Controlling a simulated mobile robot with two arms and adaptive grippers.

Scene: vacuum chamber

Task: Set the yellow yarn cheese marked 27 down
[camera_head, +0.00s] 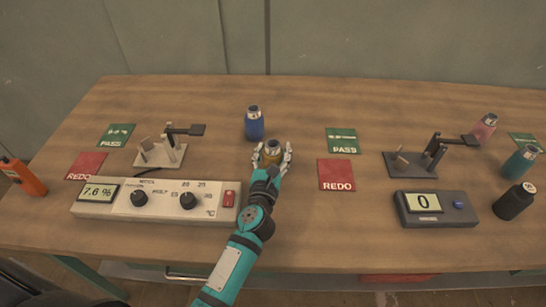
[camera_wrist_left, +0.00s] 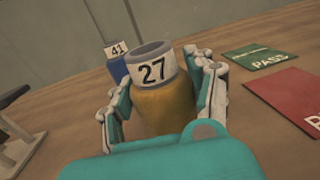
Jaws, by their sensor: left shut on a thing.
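The yellow yarn cheese marked 27 (camera_head: 272,154) is between the fingers of my left gripper (camera_head: 272,151), near the middle of the table. In the left wrist view the yellow cheese (camera_wrist_left: 165,105) stands roughly upright, its white band with "27" facing the camera. The left gripper's fingers (camera_wrist_left: 163,95) are shut on its two sides. Its base is hidden by my gripper, so I cannot tell whether it touches the table. My right gripper is not in view.
A blue cheese (camera_head: 254,123), marked 41 in the left wrist view (camera_wrist_left: 118,65), stands just behind. Green PASS (camera_head: 342,141) and red REDO (camera_head: 337,174) mats lie right. A moisture meter (camera_head: 155,203) and a stand (camera_head: 160,152) are left; a grey meter (camera_head: 433,208) is right.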

